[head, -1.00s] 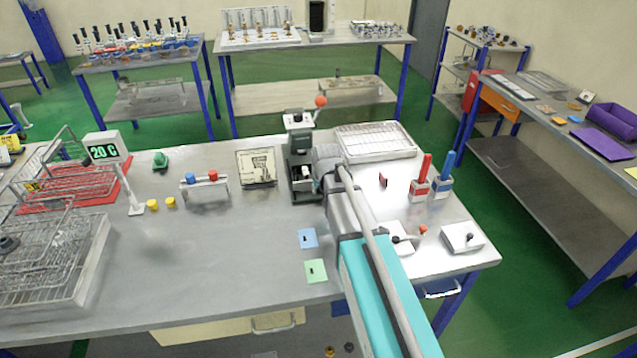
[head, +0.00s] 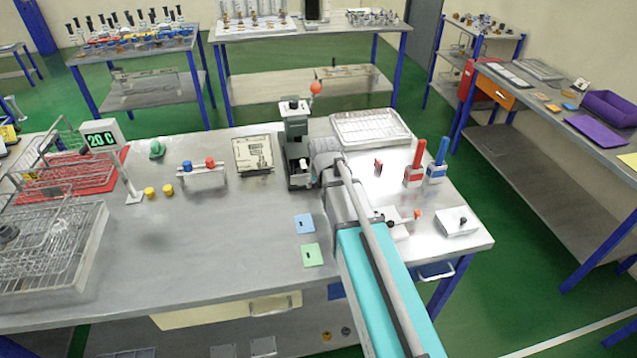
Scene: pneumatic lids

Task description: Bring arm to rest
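My arm reaches from the bottom right of the head view over the steel workbench (head: 230,240) toward its back middle. Its far end is beside a dark grey-green press (head: 296,142) with a red ball on its lever. My gripper's fingers are hidden behind my own arm links and the press, so I cannot see whether it is open or holds anything.
Right of my arm are a wire tray (head: 370,127), red (head: 415,163) and blue (head: 438,163) handled tools and a white switch box (head: 456,221). Left are a valve stand (head: 203,176), a temperature display (head: 101,138) and wire baskets (head: 50,245).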

